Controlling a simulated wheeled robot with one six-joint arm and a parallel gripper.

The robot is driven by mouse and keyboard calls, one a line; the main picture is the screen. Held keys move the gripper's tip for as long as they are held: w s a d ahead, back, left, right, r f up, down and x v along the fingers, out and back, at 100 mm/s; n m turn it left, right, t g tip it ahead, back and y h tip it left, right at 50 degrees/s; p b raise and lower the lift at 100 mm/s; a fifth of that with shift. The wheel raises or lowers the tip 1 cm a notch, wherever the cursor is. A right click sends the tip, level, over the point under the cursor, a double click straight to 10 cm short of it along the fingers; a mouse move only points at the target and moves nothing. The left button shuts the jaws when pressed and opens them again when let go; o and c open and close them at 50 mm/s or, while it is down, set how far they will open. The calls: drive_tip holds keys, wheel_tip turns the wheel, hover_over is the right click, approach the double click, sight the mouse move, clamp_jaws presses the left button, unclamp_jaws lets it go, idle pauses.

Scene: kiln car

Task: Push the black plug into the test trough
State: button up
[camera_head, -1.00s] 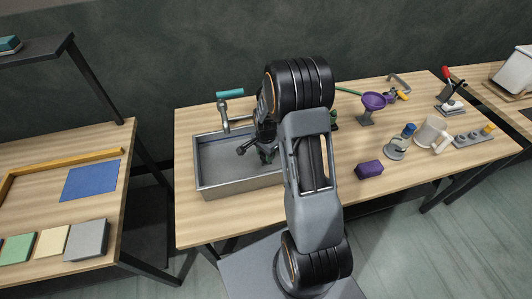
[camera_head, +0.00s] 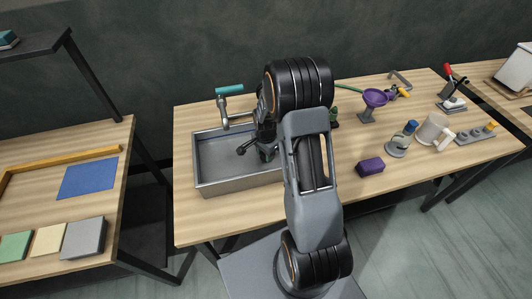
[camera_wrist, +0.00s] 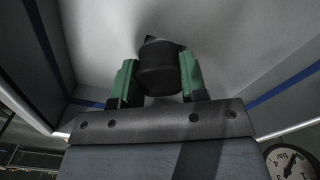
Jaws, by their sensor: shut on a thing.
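The test trough (camera_head: 240,185) is a grey open metal basin at the left of the wooden bench. My gripper (camera_head: 264,153) is down inside the trough near its right end, partly hidden by my arm in the head view. In the wrist view, the green fingers of my gripper (camera_wrist: 158,82) are shut on the black plug (camera_wrist: 158,70), one on each side. The plug's far end is close to the pale inner surface of the trough (camera_wrist: 105,30). A dark angular patch shows just past the plug. I cannot tell whether the plug is seated in an opening.
A teal-handled tap (camera_head: 226,105) stands at the trough's back left. A purple block (camera_head: 370,166), a purple funnel (camera_head: 374,99) and a white mug (camera_head: 432,129) stand to the right of my arm. A pressure gauge (camera_wrist: 292,161) shows in the wrist view.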

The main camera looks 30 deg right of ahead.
drive_tip(key=o, duration=1.2)
drive_tip(key=shift+r, duration=0.25)
drive_tip(key=shift+r+p, duration=2.7)
drive_tip(key=shift+r, duration=1.05)
drive_tip(key=shift+r, duration=0.1)
wheel_tip(320, 180, up, 14)
drive_tip(key=b, duration=0.2)
drive_tip(key=s+a+r+n+t, duration=0.2)
drive_tip(key=s+a+r+n, duration=0.1)
drive_tip(key=s+n, duration=0.4)
drive_tip(key=s+a+r+n+t, duration=0.2)
drive_tip(key=s+a+n, duration=0.4)
drive_tip(key=s, duration=0.3)
drive_tip(key=shift+r+n+t, duration=0.3)
drive_tip(key=shift+r+n, duration=0.2)
drive_tip(key=shift+n, duration=0.1)
